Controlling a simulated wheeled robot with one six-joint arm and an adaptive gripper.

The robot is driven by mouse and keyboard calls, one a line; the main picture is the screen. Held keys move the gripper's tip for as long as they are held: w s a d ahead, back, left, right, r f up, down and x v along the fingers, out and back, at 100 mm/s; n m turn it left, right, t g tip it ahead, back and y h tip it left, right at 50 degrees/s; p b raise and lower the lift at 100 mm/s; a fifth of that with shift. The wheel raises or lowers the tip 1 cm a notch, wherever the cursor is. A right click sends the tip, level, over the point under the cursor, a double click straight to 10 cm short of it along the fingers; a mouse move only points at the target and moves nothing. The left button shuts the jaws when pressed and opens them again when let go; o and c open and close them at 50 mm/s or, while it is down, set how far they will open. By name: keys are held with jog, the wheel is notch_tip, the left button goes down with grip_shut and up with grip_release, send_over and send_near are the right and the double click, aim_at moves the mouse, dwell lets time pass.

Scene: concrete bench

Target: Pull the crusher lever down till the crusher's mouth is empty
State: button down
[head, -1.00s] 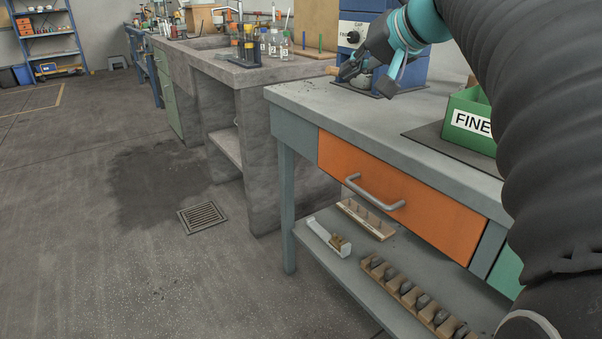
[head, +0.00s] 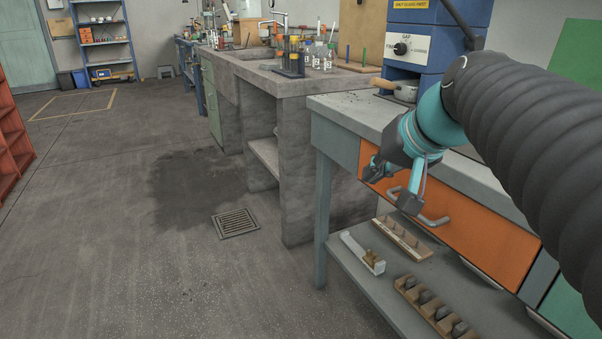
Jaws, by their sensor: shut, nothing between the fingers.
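The blue crusher (head: 430,45) stands on the grey workbench at the upper right, with a white dial panel and a yellow label on its front. A dark bar (head: 460,20), which looks like its lever, slants up beside it and out of the top of the picture. The crusher's mouth is not visible. A small pan with a wooden handle (head: 388,84) sits at the crusher's foot. My gripper (head: 391,190) is shut and empty. It hangs low in front of the bench's orange drawer, well below and apart from the bar.
The orange drawer (head: 490,235) has a grey handle (head: 432,220) close by my gripper. The lower shelf (head: 365,285) holds wooden racks and a white tray. A concrete sink bench (head: 300,150) stands to the left. The floor on the left is open, with a drain grate (head: 236,223).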

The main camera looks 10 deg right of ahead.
jog(key=s+a+f, duration=0.1)
jog(key=s+f, duration=0.3)
jog(key=f, duration=0.2)
jog(key=shift+a+n+g+h+b, duration=0.25)
jog(key=shift+n+g+h+b, duration=0.05)
jog(key=shift+g+h+b, duration=0.15)
dwell(1.4)
jog(key=s+f+n+g+h+p, duration=0.1)
jog(key=s+f+n+h+p, duration=0.1)
jog(key=s+f+p, duration=0.3)
jog(key=shift+s+a+p, duration=0.45)
jog(key=shift+s+p, duration=1.1)
jog(key=shift+s, duration=1.15)
